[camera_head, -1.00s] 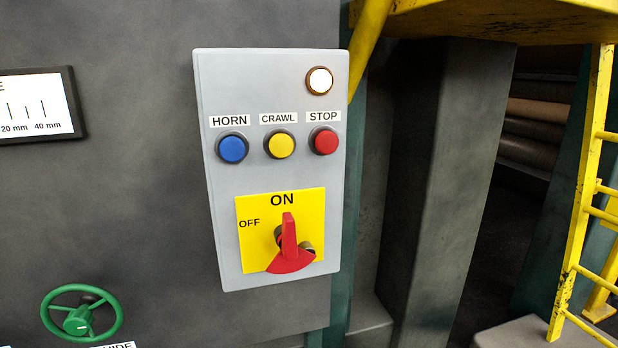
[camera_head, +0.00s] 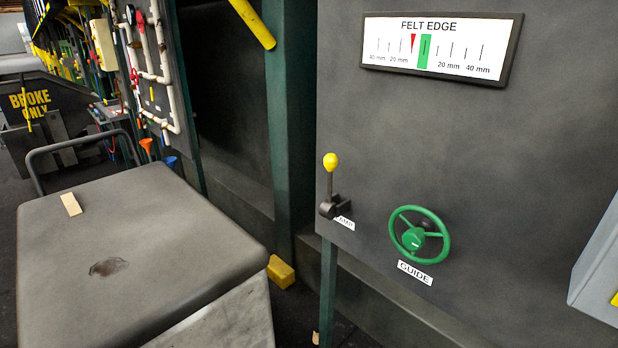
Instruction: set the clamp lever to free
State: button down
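The clamp lever (camera_head: 330,185) is on the left part of the dark machine panel. It has a yellow knob on a dark stem and points straight up from a black pivot. A small white label (camera_head: 345,222) below it is partly hidden by the pivot; only its last letters show. My gripper is not in view.
A green handwheel (camera_head: 419,235) labelled GUIDE is right of the lever. A FELT EDGE gauge (camera_head: 440,47) is above, its red pointer left of the green band. A dark-topped cart (camera_head: 140,240) stands left of the panel. A yellow block (camera_head: 281,272) lies between them.

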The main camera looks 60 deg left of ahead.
aim_at(330, 160)
jog(key=u, duration=1.4)
